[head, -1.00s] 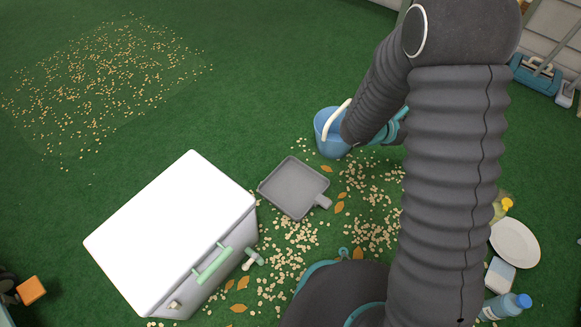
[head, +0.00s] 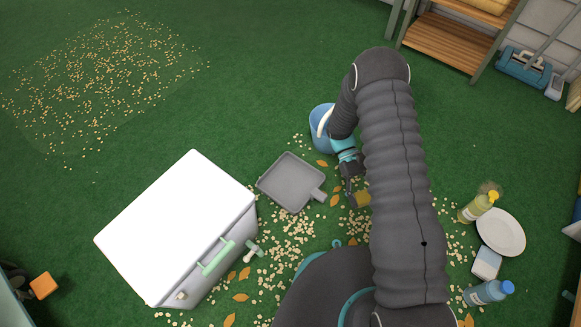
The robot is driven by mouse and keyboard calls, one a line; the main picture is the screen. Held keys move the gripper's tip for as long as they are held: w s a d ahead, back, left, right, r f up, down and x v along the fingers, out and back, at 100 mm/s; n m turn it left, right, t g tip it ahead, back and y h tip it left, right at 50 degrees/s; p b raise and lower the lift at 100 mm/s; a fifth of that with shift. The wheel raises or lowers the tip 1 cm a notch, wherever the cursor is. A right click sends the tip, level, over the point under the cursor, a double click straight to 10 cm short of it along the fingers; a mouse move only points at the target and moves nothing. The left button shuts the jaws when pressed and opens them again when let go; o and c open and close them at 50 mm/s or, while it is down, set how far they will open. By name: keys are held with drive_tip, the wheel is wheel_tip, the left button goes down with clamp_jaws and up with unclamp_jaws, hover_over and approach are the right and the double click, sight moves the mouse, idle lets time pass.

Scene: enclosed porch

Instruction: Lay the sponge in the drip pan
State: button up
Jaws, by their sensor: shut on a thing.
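My gripper (head: 351,190) points down just right of the grey pan and is shut on a small ochre block, which looks like the sponge (head: 362,200). The sponge is partly hidden by my arm and hangs over scattered pale bits; its exact height is hard to tell. The drip pan (head: 290,181) appears to be the shallow grey square pan with a short handle at its lower right. It lies empty on the green floor, apart from the sponge.
A blue bucket (head: 320,133) stands just behind my gripper. A large white cooler (head: 175,225) with a green handle stands left of the pan. At right are a yellowish bottle (head: 476,208), a white plate (head: 501,232), a white box (head: 487,262) and a blue bottle (head: 489,292).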

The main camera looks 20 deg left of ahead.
drive_tip(key=s+a+f+m+g+y+p, duration=0.1)
drive_tip(key=s+a+f+m+g+y, duration=0.1)
drive_tip(key=a+m+y, duration=0.25)
drive_tip(key=m+t+y+p, duration=0.4)
drive_tip(key=m+t+y, duration=0.4)
drive_tip(key=m+y, duration=0.8)
hover_over(291, 183)
wheel_tip(291, 183, down, 8)
drive_tip(key=shift+f, duration=0.1)
drive_tip(key=shift+s+f+b, duration=0.1)
drive_tip(key=shift+f+b, duration=1.4)
drive_tip(key=shift+f, duration=1.6)
drive_tip(key=shift+f+b, duration=0.35)
drive_tip(key=shift+b, duration=0.05)
drive_tip(key=o, duration=1)
